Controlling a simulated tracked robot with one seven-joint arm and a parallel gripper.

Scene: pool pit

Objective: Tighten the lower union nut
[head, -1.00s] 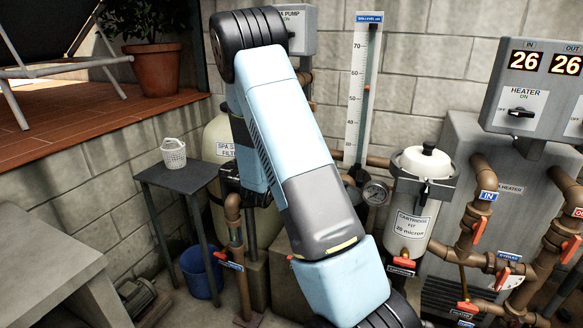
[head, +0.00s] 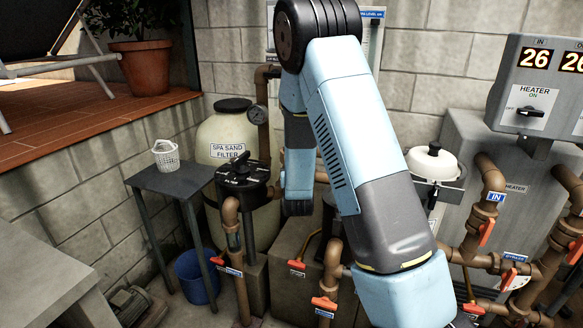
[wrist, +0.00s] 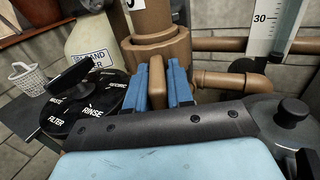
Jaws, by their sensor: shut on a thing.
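In the wrist view, a brown union nut (wrist: 153,50) sits around a vertical brown pipe. A brown lug (wrist: 157,88) stands out from it towards me. My gripper (wrist: 159,78) has its two blue fingers on either side of this lug and is shut on it. The nut stays on its pipe. I cannot tell from the wrist view whether it is the lower one. In the head view my arm hides both my gripper and this nut.
The multiport valve (wrist: 87,108) is close on the left in the wrist view. In the head view, the sand filter (head: 227,140) and a side table with a white basket (head: 166,154) stand left. The heater (head: 480,160) and valved pipes (head: 487,190) stand right. A blue bucket (head: 196,278) is on the floor.

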